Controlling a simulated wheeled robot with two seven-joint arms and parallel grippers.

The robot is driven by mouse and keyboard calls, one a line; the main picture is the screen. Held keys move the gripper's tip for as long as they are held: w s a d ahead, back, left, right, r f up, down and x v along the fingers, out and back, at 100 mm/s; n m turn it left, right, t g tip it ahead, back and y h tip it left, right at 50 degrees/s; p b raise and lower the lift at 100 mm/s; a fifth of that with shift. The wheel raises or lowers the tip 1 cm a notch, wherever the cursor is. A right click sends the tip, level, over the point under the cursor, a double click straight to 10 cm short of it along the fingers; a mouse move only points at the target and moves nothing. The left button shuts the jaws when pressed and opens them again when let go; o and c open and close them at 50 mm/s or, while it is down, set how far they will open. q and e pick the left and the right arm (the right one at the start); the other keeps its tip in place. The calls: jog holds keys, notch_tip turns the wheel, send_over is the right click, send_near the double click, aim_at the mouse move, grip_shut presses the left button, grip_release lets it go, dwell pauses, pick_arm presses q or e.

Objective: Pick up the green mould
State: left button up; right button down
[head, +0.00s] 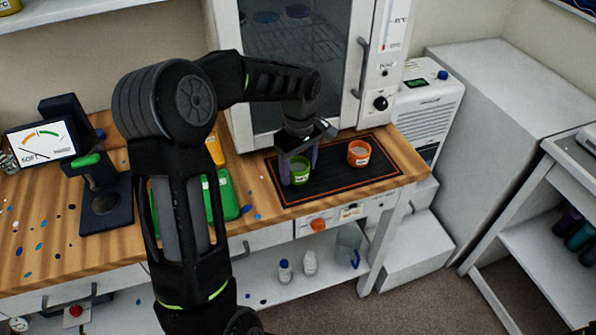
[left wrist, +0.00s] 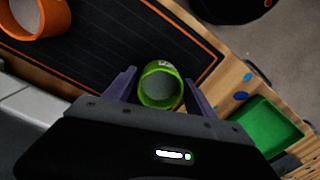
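The green mould (head: 299,170) is a short round ring or cup standing on the left part of the black mat (head: 335,182) with an orange border. In the left wrist view the green mould (left wrist: 160,86) sits between the two purple fingers of my left gripper (left wrist: 157,92), with a gap to the finger on each side. In the head view my left gripper (head: 299,165) reaches down over the mould, its fingers apart on either side of it. My right gripper is in neither view.
An orange mould (head: 359,153) stands on the mat to the right; it also shows in the left wrist view (left wrist: 36,14). A white oven (head: 240,75) stands behind the mat. A green tray (head: 222,196) and a dark press-like device (head: 104,200) are to the left.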

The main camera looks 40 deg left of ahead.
pick_arm(q)
jog(key=c, duration=1.1)
jog(key=shift+r, duration=0.1)
jog(key=shift+c, duration=0.2)
notch_tip(320, 180, up, 10)
jog(key=b, duration=0.1)
dwell(0.6)
